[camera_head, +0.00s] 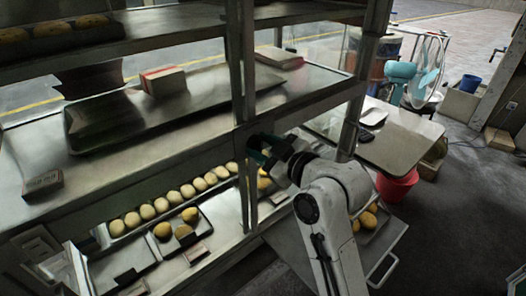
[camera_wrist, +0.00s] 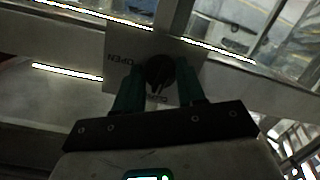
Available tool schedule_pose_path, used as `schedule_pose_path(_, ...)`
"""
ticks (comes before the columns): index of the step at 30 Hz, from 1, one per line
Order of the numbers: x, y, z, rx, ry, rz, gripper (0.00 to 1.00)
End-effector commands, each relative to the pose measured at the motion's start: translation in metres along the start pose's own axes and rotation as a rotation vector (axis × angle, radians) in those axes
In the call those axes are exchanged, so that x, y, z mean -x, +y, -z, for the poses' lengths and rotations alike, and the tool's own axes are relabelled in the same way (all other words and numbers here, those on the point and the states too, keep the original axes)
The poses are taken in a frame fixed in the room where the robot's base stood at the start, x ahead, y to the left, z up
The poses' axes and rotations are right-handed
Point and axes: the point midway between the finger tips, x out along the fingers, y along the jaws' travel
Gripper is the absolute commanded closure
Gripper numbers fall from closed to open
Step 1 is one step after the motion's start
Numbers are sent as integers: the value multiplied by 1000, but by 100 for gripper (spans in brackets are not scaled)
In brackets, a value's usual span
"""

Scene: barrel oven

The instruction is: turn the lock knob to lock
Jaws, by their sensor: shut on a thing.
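The lock knob (camera_wrist: 160,70) is a round dark knob on a pale plate (camera_wrist: 120,45) in the wrist view. A light pointer mark on the knob faces down in the picture, towards the lower lettering. In the head view my gripper (camera_head: 260,150) reaches a metal post of the rack; the knob is hidden there.
Metal shelves (camera_head: 180,140) with a dark tray and boxes stand at the left. Several buns (camera_head: 175,196) lie in trays on the lower level. A small table (camera_head: 405,140), a red bucket (camera_head: 397,186) and a fan (camera_head: 427,68) stand right of my arm.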

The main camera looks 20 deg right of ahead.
Motion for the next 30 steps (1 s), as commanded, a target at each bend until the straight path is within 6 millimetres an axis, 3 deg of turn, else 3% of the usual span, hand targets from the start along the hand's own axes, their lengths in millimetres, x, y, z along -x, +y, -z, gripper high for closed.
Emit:
schedule_pose_path(10,0,0,0,121,-10,-14,91)
schedule_pose_path(25,0,0,0,139,-12,-15,91)
schedule_pose_path(26,0,0,0,139,-12,-15,60)
schedule_pose_path(30,0,0,0,138,-12,-15,46)
